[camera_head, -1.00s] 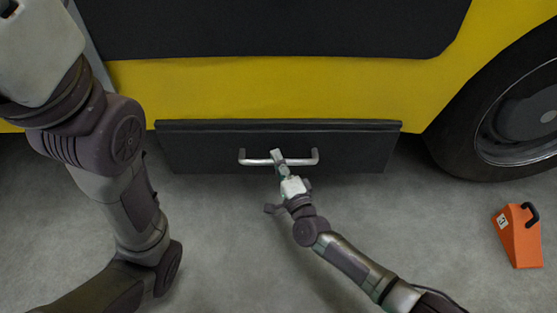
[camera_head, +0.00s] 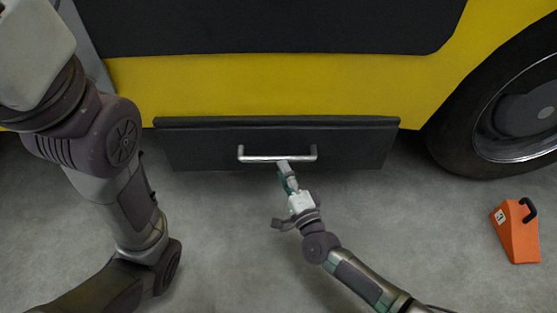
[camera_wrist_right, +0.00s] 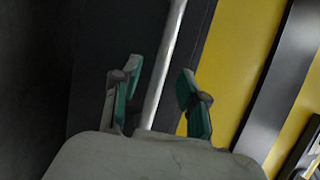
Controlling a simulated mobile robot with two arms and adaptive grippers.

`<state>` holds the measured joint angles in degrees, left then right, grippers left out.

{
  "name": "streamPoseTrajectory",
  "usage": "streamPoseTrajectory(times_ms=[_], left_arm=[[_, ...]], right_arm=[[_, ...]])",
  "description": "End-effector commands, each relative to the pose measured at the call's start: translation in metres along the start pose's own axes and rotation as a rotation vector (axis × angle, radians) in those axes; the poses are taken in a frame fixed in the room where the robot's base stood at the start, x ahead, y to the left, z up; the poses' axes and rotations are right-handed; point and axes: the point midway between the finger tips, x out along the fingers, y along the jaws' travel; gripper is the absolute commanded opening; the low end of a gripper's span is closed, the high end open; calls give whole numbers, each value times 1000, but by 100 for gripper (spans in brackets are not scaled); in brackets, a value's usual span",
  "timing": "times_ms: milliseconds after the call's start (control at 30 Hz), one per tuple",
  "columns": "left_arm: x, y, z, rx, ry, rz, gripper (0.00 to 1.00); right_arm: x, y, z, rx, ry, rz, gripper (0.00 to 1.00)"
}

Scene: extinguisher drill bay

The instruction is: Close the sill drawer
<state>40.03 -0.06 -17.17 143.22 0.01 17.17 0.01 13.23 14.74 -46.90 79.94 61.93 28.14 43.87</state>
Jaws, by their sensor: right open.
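The sill drawer (camera_head: 210,150) is a wide dark front panel low on the yellow vehicle's side. It looks about in line with the sill; whether a small gap remains is unclear. Its silver bar handle (camera_head: 250,157) runs across the middle, and the bar also shows in the right wrist view (camera_wrist_right: 166,62). My right gripper (camera_head: 285,170) is just below the handle's middle, with its fingertips close to it. In the right wrist view its two green-padded fingers (camera_wrist_right: 160,92) are apart, with the bar seen between them; nothing is gripped. My left gripper is out of view.
The yellow vehicle side (camera_head: 270,85) rises above the drawer. A black wheel (camera_head: 460,145) stands to the right. An orange wedge-shaped chock (camera_head: 517,235) with a black handle sits on the grey floor (camera_head: 430,240). The floor in front of the drawer is otherwise clear.

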Motion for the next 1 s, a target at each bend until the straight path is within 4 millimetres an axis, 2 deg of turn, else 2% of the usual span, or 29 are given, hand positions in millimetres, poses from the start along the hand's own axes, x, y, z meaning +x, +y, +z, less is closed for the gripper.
streamPoseTrajectory(times_ms=[33,200,400,1000], left_arm=[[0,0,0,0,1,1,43],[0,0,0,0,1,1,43],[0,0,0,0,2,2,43],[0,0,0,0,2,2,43]], right_arm=[[-13,1,0,1,0,3,43],[-46,0,0,0,0,1,43],[-66,0,-1,-2,0,1,43],[-69,0,0,-1,1,-1,43]])
